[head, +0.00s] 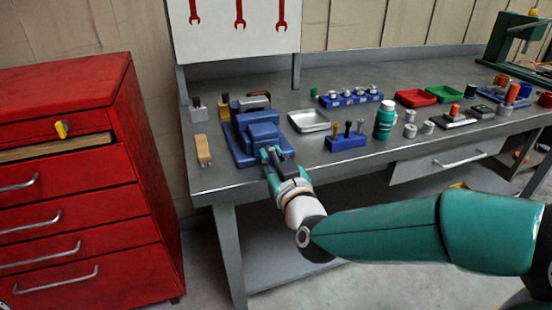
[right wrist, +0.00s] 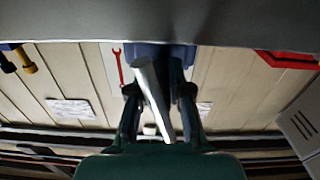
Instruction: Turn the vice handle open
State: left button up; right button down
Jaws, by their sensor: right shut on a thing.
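The blue vice (head: 260,132) stands at the near left part of the grey workbench (head: 330,170). My right gripper (head: 271,154) is at the front of the vice, by the bench's front edge. In the head view the gripper hides the vice handle. In the right wrist view a pale grey bar, the vice handle (right wrist: 152,92), runs slightly tilted between the two dark fingers of the right gripper (right wrist: 158,95). The gripper is shut on it. Part of the blue vice (right wrist: 160,49) shows behind the fingers. My left gripper is in neither view.
A wooden-handled brush-like item (head: 202,150) lies left of the vice. A metal tray (head: 309,121), a blue tool holder (head: 345,142) and a teal bottle (head: 384,120) stand to its right. A red drawer cabinet (head: 80,190) stands left of the bench, its top drawer partly open.

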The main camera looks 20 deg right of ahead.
jog(key=m+b, duration=0.4)
jog(key=shift+f+b, duration=0.15)
jog(key=shift+b, duration=0.25)
jog(key=m+b, duration=0.4)
jog(key=m, duration=0.2)
jog(key=m+b, duration=0.4)
jog(key=m, duration=0.2)
jog(key=m+b, duration=0.2)
jog(key=m, duration=0.2)
jog(key=shift+m+b, duration=0.35)
jog(key=shift+m, duration=0.05)
dwell(0.9)
jog(key=c, duration=1.2)
grip_release()
jog(key=shift+o, duration=0.5)
